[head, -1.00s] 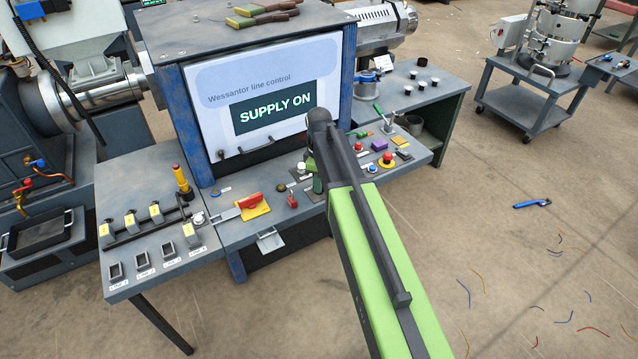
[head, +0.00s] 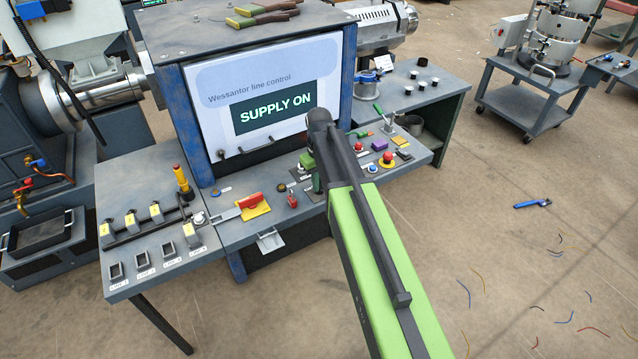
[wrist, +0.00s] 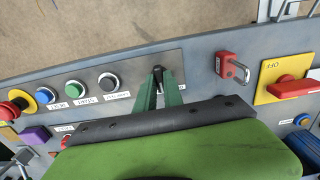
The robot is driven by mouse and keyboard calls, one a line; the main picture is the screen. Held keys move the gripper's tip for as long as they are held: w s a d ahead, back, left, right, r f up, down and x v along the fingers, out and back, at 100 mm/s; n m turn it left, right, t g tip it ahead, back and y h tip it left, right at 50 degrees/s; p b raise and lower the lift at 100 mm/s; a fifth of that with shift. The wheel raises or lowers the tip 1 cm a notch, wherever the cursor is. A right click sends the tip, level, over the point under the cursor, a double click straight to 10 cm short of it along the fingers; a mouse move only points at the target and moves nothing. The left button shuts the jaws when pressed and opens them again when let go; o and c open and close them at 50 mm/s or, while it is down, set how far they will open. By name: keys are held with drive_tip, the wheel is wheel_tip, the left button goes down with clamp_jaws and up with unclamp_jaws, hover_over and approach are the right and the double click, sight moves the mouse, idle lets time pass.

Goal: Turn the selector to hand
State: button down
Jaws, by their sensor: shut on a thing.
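The selector is a small black knob (wrist: 158,72) on the grey front strip of the control desk, seen in the wrist view. My gripper (wrist: 159,84) has two green fingers, and they are closed around this knob from both sides. A white label beside it is partly covered by the fingers, so its wording cannot be read. In the head view my gripper (head: 317,187) points down at the desk, and my arm and fingers hide the knob there.
A red padlock (wrist: 231,66) and a red-handled yellow switch (wrist: 285,78) lie right. The screen (head: 272,112) reads SUPPLY ON.

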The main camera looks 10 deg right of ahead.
idle(0.3)
drive_tip(key=c, duration=1.5)
unclamp_jaws()
drive_tip(key=shift+o, duration=0.2)
wheel_tip(320, 180, up, 17)
drive_tip(key=p, duration=1.7)
drive_tip(key=shift+r, duration=0.2)
drive_tip(key=s+m, duration=0.4)
drive_tip(key=s, duration=1.1)
drive_tip(key=shift+s, duration=0.25)
